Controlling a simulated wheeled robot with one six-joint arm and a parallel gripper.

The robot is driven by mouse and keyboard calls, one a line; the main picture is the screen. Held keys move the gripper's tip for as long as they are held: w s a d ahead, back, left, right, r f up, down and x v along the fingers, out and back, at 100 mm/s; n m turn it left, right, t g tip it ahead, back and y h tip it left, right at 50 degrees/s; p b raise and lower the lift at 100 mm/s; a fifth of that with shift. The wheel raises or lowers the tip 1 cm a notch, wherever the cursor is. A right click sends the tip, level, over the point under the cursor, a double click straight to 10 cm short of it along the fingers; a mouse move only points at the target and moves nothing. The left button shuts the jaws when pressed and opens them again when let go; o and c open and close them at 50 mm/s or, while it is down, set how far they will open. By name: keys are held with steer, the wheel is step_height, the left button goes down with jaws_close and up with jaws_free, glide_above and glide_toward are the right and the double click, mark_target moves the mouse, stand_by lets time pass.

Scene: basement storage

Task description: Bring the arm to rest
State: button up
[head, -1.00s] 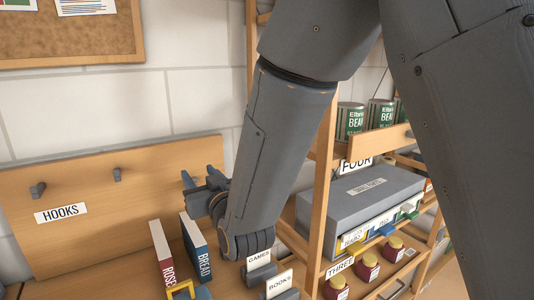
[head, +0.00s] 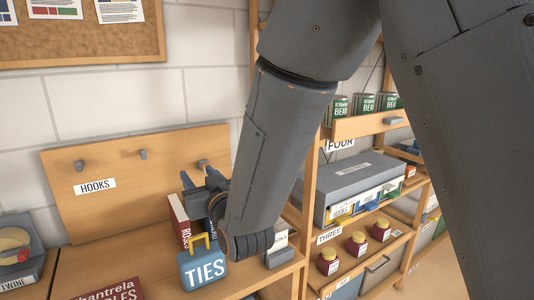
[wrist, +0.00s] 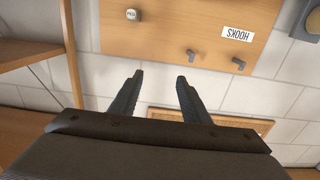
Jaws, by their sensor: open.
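My gripper (head: 195,180) is at the end of my folded arm, in front of the wooden hook board, just above the books on the bench. In the wrist view its two dark fingers (wrist: 158,78) stand apart with nothing between them. The hook board (head: 110,212) carries a HOOKS label (head: 95,186) and several grey pegs. In the wrist view the board (wrist: 175,30) appears upside down, beyond the fingertips. My forearm hides part of the bench and shelf edge.
A blue TIES case (head: 203,268) and a red book (head: 179,222) stand on the bench below my gripper. Right of my forearm is a shelf rack (head: 313,190) with cans (head: 364,104), a grey file box (head: 345,188) and jars (head: 356,243). A TWINE box (head: 14,250) is at far left.

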steer(key=s+d+f+m+g+h, duration=0.15)
steer(key=d+f+g+h, duration=0.35)
steer(key=d, duration=0.7)
steer(key=s+d+f+m+g+h, duration=0.1)
steer(key=d+f+m+g+h, duration=0.15)
steer(key=d+f, duration=0.8)
steer(key=s+d+m+g+h, duration=0.2)
steer(key=s+d+g, duration=0.3)
steer(key=s+d, duration=0.9)
step_height(320, 180, down, 11)
steer(key=s+g+b, duration=0.2)
steer(key=b, duration=0.8)
steer(key=shift+a+g, duration=0.3)
steer(key=shift+g, duration=0.05)
